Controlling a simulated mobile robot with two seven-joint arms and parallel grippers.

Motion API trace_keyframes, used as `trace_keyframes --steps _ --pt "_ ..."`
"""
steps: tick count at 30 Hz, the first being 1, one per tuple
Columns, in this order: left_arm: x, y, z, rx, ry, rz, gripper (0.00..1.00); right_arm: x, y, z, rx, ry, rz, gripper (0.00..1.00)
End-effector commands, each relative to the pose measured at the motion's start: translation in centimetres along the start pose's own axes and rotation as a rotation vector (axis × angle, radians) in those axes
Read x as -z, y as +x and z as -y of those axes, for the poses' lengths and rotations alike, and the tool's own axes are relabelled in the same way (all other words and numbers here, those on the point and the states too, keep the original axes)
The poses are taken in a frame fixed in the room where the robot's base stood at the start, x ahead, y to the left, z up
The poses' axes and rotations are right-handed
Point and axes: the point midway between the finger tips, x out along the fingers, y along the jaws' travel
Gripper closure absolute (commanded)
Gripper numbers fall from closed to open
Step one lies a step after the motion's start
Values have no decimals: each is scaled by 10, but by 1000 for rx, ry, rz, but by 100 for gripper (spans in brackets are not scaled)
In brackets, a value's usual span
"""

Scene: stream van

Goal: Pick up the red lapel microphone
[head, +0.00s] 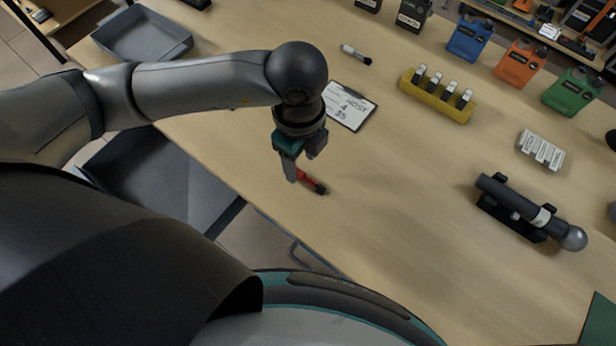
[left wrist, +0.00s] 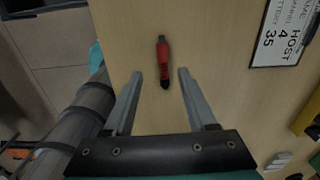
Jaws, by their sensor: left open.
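The red lapel microphone (head: 310,181) lies on the wooden table near its front edge, with a dark tip at its lower right end. My left gripper (head: 300,172) is above it, pointing down, and partly hides it in the head view. My left gripper (left wrist: 159,75) is empty in that view. My right gripper is not in view.
A clipboard card (head: 349,105) lies behind the gripper, with a black-and-white microphone (head: 356,54) beyond it. A yellow holder (head: 437,96) with several pieces stands to the right. A dark handheld microphone (head: 529,211) rests on a cradle. The table around the red microphone is clear.

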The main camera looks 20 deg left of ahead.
Motion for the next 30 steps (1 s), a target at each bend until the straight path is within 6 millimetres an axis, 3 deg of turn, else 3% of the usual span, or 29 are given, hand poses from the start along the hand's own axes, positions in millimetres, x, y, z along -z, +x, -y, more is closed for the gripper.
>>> trace_keyframes --steps 9,19,30 --pt "2 44 5 -3 -1 -1 43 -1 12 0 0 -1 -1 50" --pt "3 51 5 -1 1 -2 43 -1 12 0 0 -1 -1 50" --pt "3 50 5 -1 1 -2 84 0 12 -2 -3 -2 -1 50"
